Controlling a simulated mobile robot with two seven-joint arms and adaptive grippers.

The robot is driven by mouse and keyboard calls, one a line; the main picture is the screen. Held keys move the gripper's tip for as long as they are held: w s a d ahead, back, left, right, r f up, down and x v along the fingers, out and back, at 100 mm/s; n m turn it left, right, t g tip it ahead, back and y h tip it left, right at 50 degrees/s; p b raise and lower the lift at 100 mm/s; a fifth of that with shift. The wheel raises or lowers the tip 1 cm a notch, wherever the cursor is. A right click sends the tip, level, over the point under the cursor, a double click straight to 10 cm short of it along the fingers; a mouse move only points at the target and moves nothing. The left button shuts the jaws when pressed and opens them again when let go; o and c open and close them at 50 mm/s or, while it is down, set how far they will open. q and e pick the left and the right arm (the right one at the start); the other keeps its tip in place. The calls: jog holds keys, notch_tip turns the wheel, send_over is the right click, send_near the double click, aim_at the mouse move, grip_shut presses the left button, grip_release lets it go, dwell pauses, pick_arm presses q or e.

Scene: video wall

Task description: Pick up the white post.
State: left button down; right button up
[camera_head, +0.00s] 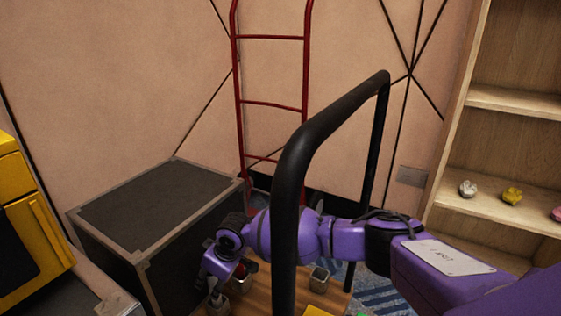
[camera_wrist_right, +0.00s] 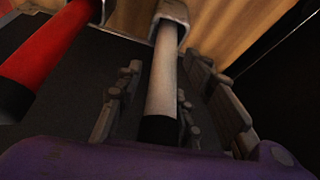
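The white post (camera_wrist_right: 162,80) shows in the right wrist view, with a black end towards me and its far end in a grey square holder (camera_wrist_right: 172,14). My right gripper (camera_wrist_right: 163,72) is open, with one finger on each side of the post. Gaps show between the fingers and the post. In the head view my right gripper (camera_head: 222,284) is low beside the black case, and I cannot make out the white post there. A red post (camera_wrist_right: 45,58) stands to the left in the wrist view. My left gripper is not in view.
A black tubular handle (camera_head: 318,128) rises in front of my right arm. A black case (camera_head: 160,205) stands left of the gripper. Small grey holders (camera_head: 320,278) sit on a wooden board. A red ladder-like frame (camera_head: 271,103) leans behind; a shelf (camera_head: 490,205) stands right.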

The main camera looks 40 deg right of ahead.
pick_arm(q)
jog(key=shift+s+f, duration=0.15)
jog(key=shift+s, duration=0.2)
pick_arm(e)
jog(key=shift+w+r, duration=0.1)
grip_shut()
jog(key=shift+r, duration=0.15)
